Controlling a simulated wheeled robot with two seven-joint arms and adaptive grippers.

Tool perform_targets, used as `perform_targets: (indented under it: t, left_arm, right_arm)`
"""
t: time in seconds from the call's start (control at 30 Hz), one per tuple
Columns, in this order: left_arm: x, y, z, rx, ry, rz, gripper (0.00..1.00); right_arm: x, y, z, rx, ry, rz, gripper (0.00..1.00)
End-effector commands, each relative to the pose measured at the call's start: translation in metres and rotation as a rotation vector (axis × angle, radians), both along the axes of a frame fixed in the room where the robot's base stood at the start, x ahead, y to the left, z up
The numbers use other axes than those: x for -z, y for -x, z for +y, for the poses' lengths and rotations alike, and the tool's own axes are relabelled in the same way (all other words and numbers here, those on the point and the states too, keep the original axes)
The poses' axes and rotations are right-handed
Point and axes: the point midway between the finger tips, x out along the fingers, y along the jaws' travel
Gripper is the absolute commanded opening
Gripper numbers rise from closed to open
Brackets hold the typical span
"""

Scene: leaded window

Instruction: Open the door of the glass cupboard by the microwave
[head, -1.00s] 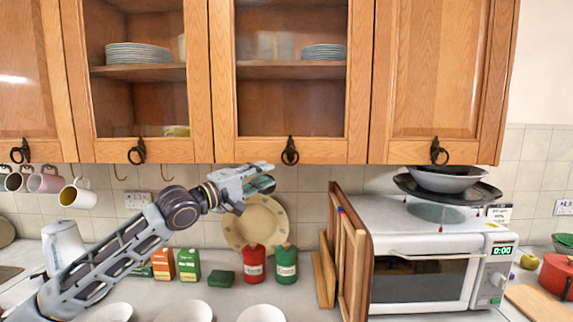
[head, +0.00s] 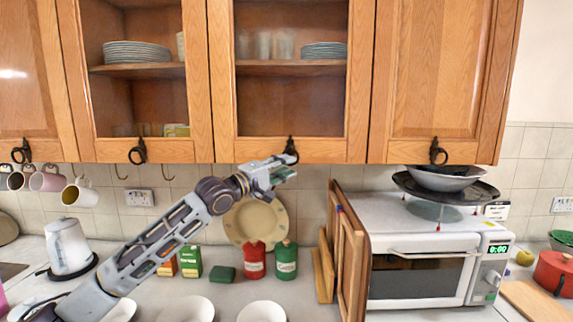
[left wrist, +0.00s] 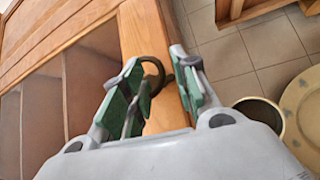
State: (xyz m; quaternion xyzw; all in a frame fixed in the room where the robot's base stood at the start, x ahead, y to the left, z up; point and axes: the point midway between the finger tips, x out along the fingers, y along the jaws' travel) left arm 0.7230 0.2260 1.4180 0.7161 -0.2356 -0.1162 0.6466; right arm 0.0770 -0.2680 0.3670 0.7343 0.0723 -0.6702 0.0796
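The glass-fronted cupboard door (head: 226,90) left of the plain wooden one above the microwave (head: 420,270) is shut. Its dark ring handle (head: 291,146) hangs at the bottom edge. My left gripper (head: 284,167) is just below this handle and hides its lower part. In the left wrist view the gripper (left wrist: 165,82) is open, its green-padded fingers apart. The ring handle (left wrist: 154,68) shows between the fingertips, close to the left finger, which partly covers it. I cannot tell whether they touch. My right gripper is in neither view.
An open-standing wooden board (head: 349,255) is beside the microwave. A plate (head: 240,215) leans on the wall behind my arm, with red (head: 255,262) and green (head: 286,262) canisters below. Bowls (head: 262,312) line the counter's front.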

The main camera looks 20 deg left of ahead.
Motion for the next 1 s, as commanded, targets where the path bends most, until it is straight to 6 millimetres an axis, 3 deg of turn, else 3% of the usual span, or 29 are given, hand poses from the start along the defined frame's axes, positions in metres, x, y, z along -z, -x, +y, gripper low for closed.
perform_targets:
  t: [0.53,0.77,1.0]
  left_arm:
    - [-0.0012,-0.0087,-0.0054,0.000,-0.001,0.000,0.29]
    - [-0.0010,-0.0086,-0.0054,0.001,-0.002,0.000,0.00]
    - [-0.0009,-0.0086,-0.0055,0.001,-0.002,0.000,0.00]
  right_arm:
    - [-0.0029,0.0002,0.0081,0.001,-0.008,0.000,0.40]
    - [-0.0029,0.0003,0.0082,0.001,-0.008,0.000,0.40]
    - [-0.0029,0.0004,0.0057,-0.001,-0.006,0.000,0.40]
